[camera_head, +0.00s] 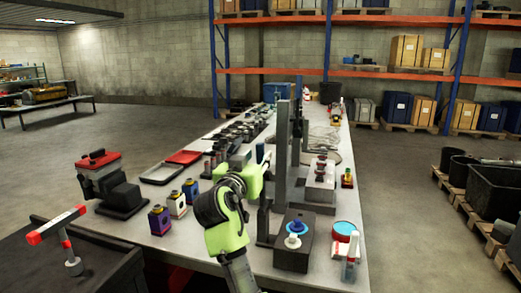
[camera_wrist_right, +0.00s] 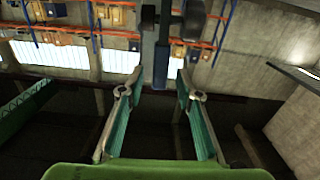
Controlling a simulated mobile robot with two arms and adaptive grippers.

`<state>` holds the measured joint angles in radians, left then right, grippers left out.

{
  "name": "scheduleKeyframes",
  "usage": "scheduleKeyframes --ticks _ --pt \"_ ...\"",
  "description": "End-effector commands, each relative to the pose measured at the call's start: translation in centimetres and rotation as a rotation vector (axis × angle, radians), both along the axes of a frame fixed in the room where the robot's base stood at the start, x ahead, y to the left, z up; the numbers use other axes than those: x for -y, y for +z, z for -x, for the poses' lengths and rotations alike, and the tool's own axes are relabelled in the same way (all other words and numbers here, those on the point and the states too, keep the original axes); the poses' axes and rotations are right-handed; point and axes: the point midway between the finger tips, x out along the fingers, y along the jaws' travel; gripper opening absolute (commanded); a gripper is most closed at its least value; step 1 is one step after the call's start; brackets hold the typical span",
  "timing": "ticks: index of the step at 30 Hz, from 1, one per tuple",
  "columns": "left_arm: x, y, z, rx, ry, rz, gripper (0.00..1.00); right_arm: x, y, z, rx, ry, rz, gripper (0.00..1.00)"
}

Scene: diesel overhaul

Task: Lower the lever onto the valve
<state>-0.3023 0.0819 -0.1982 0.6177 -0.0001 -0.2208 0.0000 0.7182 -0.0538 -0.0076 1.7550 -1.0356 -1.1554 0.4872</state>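My right gripper (camera_head: 264,170) is over the workbench, close to the left of a tall dark grey upright bar (camera_head: 282,140), which may be the lever or its stand. In the right wrist view the two fingers (camera_wrist_right: 160,82) are spread apart. A dark bar with a blue end (camera_wrist_right: 160,66) shows between or just beyond the fingertips; I cannot tell whether they touch it. A dark block (camera_head: 294,258) at the near end of the bench bears a blue disc and a white round part (camera_head: 293,242), perhaps the valve. My left gripper is not in view.
Small bottles (camera_head: 160,220) and a black vise-like device with a red top (camera_head: 115,185) stand on the left of the bench (camera_head: 200,255). A blue-topped can (camera_head: 345,231) is right of the block. A red and white bar (camera_head: 55,225) stands over a dark cart.

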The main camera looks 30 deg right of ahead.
Motion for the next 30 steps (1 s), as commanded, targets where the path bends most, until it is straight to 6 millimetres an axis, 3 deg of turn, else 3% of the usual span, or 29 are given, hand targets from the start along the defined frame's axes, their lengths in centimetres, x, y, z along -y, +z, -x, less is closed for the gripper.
scheduleKeyframes --ticks 7,19,23,30 --pt "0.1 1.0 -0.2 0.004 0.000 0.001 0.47 2.6 0.1 -2.2 -0.001 0.000 0.001 0.32" --pt "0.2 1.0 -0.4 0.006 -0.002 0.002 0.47 3.1 0.0 -2.7 0.001 0.002 -0.001 0.32" --pt "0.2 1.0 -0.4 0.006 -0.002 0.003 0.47 3.1 0.0 -2.7 0.001 0.002 -0.001 0.00" --pt "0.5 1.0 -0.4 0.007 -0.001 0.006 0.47 3.3 -0.1 -2.6 0.004 0.001 -0.003 0.00"
